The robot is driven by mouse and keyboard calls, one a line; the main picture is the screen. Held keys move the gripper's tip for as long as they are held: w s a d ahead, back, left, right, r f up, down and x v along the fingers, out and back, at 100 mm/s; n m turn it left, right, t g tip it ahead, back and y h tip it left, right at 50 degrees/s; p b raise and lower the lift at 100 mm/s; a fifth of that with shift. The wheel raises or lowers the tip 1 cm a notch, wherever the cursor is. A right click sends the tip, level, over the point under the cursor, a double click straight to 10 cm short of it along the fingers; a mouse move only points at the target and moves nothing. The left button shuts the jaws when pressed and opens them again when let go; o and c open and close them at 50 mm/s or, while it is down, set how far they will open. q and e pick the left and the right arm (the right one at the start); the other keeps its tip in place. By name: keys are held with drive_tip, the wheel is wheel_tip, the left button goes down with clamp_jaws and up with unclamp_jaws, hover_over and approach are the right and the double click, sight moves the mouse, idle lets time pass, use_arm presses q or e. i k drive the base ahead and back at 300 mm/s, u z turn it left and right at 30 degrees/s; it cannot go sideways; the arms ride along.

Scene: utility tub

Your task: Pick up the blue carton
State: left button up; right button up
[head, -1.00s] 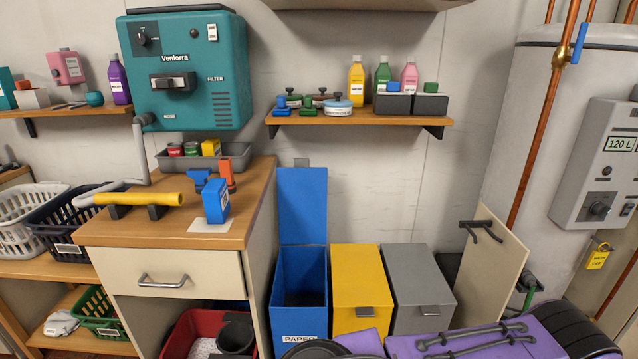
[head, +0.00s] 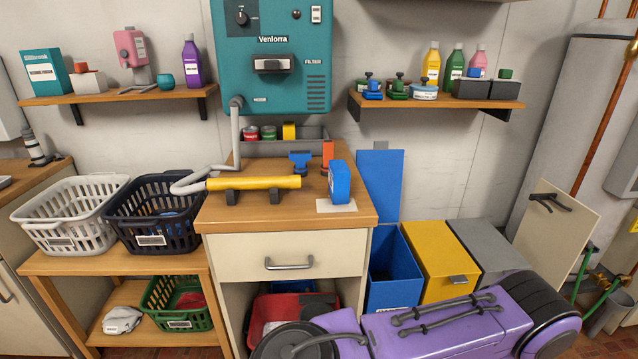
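The blue carton (head: 340,182) stands upright on a white sheet (head: 337,206) near the front right corner of the wooden counter top (head: 240,214). Its front is partly white-labelled. Neither of my grippers shows in the head view.
A yellow tube on black supports (head: 255,183) lies left of the carton. A blue tool (head: 300,161) and an orange block (head: 328,153) stand behind it. A grey hose (head: 236,130) hangs from the teal filter unit (head: 270,50). Right of the counter are blue, yellow and grey bins (head: 440,262).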

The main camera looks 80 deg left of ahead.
sight(339, 173)
drive_tip(key=u, duration=1.7)
